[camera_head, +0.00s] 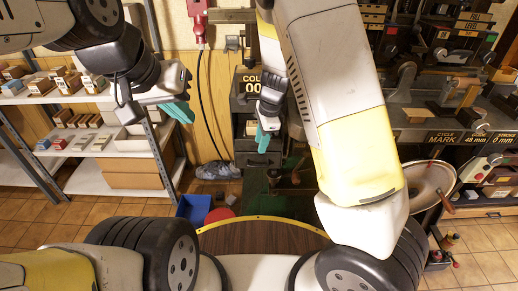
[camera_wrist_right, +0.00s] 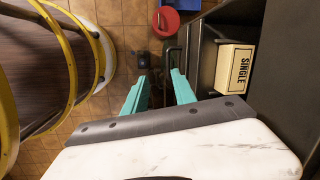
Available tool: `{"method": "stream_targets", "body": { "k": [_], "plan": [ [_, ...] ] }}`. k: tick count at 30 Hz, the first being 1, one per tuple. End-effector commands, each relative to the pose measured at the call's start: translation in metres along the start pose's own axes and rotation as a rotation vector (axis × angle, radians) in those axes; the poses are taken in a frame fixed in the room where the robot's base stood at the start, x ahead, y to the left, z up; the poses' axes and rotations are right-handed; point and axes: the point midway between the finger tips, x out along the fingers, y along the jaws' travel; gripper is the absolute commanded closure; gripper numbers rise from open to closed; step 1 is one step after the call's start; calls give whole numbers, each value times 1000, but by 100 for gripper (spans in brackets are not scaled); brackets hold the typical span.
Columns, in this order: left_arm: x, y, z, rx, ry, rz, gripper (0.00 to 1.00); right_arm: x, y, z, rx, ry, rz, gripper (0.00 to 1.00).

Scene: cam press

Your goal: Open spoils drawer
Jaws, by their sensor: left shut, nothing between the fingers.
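A dark grey cabinet (camera_head: 247,80) stands at the centre back in the head view. Its lower drawer front (camera_head: 259,159) looks shut; no spoils label is readable. In the right wrist view a dark bar handle (camera_wrist_right: 172,56) shows beyond my right fingertips, apart from them. My right gripper (camera_head: 264,138) has teal fingers and hangs in front of the cabinet. Its fingers (camera_wrist_right: 160,76) are apart with nothing between them. My left gripper (camera_head: 180,110) is shut and empty, in front of the shelves at left.
A cream box marked SINGLE (camera_wrist_right: 235,68) sits in the cabinet's open compartment. A blue bin (camera_head: 192,208) and a red round thing (camera_head: 219,215) are on the floor. A shelf rack (camera_head: 100,175) stands left; a press bench (camera_head: 425,125) stands right.

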Motion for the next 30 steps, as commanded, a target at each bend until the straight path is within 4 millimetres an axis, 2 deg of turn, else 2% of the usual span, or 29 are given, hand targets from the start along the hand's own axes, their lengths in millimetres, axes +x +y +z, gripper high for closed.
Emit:
{"method": "stream_targets", "body": {
  "k": [1, 6, 14, 24, 30],
  "plan": [
    [0, 0, 0, 0, 0, 0, 100, 18, -4, -1, 39, 45, 7, 68],
    [0, 0, 0, 0, 0, 0, 100, 47, -18, -7, 149, 142, -18, 68],
    [0, 0, 0, 0, 0, 0, 100, 66, -24, -12, 190, 174, -33, 68],
    [0, 0, 0, 0, 0, 0, 100, 118, -24, -20, 187, 173, -33, 68],
    [0, 0, 0, 0, 0, 0, 100, 131, -24, -22, 186, 171, -32, 68]
  ]
}}
